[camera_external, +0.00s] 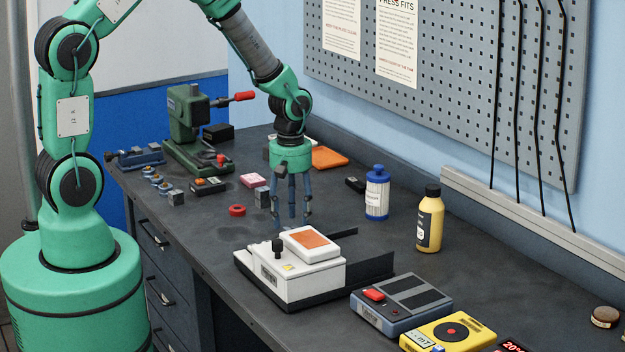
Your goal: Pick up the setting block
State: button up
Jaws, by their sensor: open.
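My gripper (292,218) points down over the middle of the bench, open, with nothing seen between its fingers. A small grey metal block (262,198) stands on the bench just left of the fingers. The fingers look apart from both blocks. The exact height of the fingertips above the bench is hard to judge.
A white device with an orange top panel (297,262) stands in front of my gripper. A red ring (237,210) and pink block (253,180) lie nearby. A blue-capped bottle (377,195) and yellow bottle (430,222) stand right. A green press (190,125) stands at the back left.

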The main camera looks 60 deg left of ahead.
jog(key=shift+f, duration=1.2)
jog(key=shift+c, duration=0.5)
grip_shut()
